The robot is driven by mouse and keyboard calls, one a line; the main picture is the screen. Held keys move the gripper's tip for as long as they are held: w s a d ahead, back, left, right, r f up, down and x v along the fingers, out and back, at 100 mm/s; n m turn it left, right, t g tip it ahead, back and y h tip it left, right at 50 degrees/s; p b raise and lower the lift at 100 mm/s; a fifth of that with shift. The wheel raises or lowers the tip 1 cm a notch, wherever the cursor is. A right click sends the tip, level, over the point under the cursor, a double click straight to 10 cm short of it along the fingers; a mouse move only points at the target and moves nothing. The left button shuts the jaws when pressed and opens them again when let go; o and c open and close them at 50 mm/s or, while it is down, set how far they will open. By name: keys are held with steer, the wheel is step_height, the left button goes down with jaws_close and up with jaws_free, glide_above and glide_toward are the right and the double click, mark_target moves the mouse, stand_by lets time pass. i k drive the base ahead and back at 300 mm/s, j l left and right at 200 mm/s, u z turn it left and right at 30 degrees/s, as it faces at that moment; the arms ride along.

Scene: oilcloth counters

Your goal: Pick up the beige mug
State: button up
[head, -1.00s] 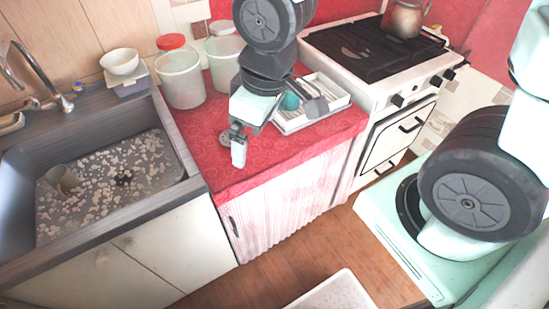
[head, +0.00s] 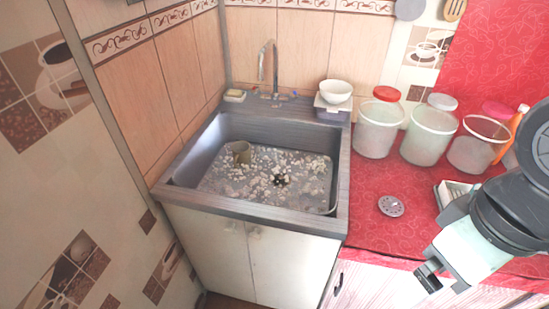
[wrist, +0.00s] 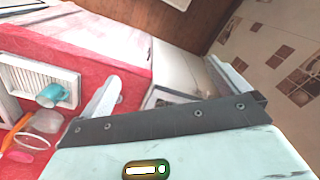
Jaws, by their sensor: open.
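The beige mug (head: 240,152) is in the grey sink (head: 340,190), near its back left corner. It looks tilted, and I cannot tell how its handle lies. My gripper (head: 428,277) is at the lower right in the head view, over the front of the red counter, well to the right of the mug and apart from it. In the wrist view my gripper (wrist: 165,88) shows its two fingers spread with nothing between them. The mug does not show in the wrist view.
The sink walls surround the mug, and pale bits cover the sink floor. A tap (head: 263,68) stands behind. A white bowl (head: 335,91) and several tubs, one a clear tub (head: 378,130), stand to the right. A teal mug (wrist: 50,95) sits in a white rack (wrist: 22,78).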

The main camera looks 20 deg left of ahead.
mark_target(241, 150)
steer(key=i+j+u, duration=0.2)
steer(key=j, duration=0.25)
steer(key=j+u, duration=0.25)
steer(key=j, duration=0.2)
steer(key=i+j+u, duration=0.2)
steer(key=i+j, duration=0.05)
steer(key=j, duration=0.1)
